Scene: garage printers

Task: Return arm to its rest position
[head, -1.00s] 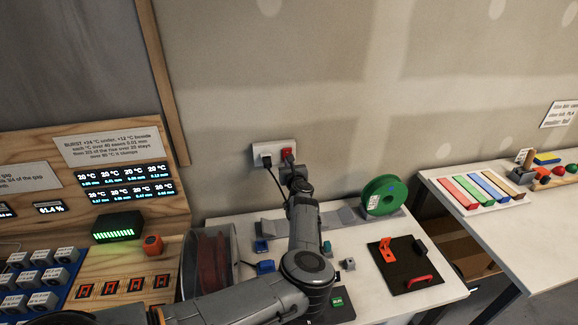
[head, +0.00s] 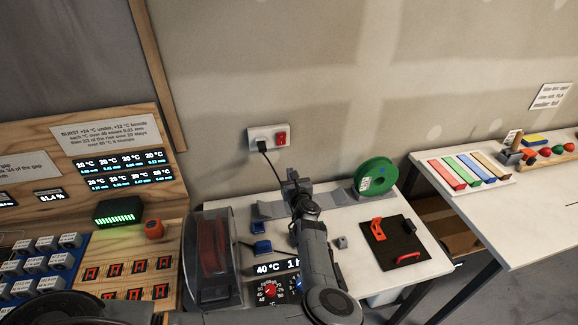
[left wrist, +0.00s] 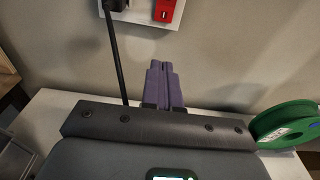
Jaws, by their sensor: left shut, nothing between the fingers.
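My left arm (head: 316,255) reaches up from the bottom of the head view over the white table. Its gripper (head: 291,178) is near the table's back edge, below the wall socket. In the left wrist view its two purple-grey fingers (left wrist: 164,84) are together, with nothing between them. They are apart from the red switch (left wrist: 165,10) above them on the wall. The red switch (head: 281,137) shows unobstructed in the head view, beside a black plug (head: 262,147) with a hanging cable. My right gripper is not in view.
A green spool (head: 376,177) stands right of the gripper. A clear-lidded box (head: 212,258) with a lit 40 °C display (head: 270,268) sits left of the arm. A black mat (head: 394,242) carries orange and red parts. Open air lies above the table.

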